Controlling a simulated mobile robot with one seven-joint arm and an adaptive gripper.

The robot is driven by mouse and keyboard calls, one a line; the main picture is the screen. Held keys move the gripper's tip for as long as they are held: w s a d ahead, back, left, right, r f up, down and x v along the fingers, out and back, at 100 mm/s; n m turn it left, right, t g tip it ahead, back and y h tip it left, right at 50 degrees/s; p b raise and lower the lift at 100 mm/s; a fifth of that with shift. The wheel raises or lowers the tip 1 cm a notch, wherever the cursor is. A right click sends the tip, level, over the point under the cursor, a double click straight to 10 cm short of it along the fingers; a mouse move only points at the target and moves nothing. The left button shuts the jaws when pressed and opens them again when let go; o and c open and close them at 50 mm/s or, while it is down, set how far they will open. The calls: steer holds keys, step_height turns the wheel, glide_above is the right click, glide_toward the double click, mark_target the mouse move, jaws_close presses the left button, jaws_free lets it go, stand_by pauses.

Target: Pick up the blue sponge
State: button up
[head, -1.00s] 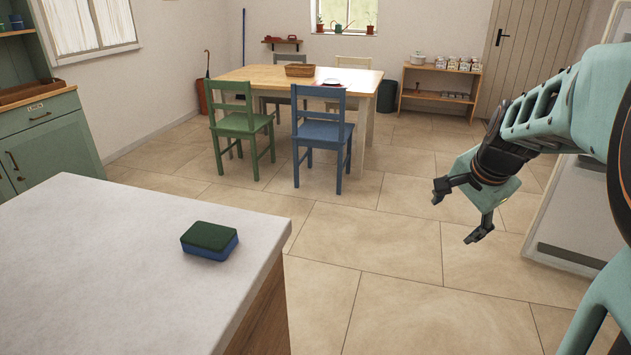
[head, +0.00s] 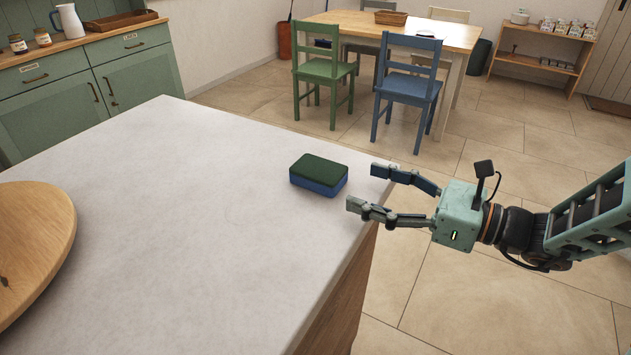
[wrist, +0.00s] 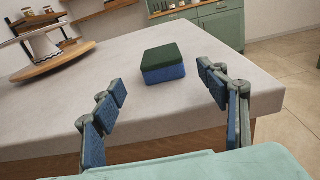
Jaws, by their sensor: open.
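The blue sponge (head: 318,176) has a dark green top layer and lies flat on the pale countertop (head: 190,210), near its right edge. My gripper (head: 365,188) is open and empty at that edge, to the right of the sponge, with its fingers pointing at it. In the wrist view the sponge (wrist: 163,65) is ahead of the fingers and between their lines. The fingers of my gripper (wrist: 165,88) stand apart on either side, and neither touches the sponge.
A round wooden board (head: 35,245) is on the counter at the left. Green cabinets (head: 90,85), a blue chair (head: 408,85) and a green chair (head: 325,75) stand beyond. The counter around the sponge is clear.

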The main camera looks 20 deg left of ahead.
mark_target(297, 162)
steer(key=a, duration=0.3)
steer(key=a+b, duration=0.1)
steer(key=a, duration=0.3)
steer(key=w+a+b, duration=0.1)
steer(key=a, duration=0.2)
steer(key=shift+a+f, duration=0.15)
steer(key=shift+a, duration=0.15)
steer(key=c, duration=0.8)
steer(key=shift+c, duration=0.2)
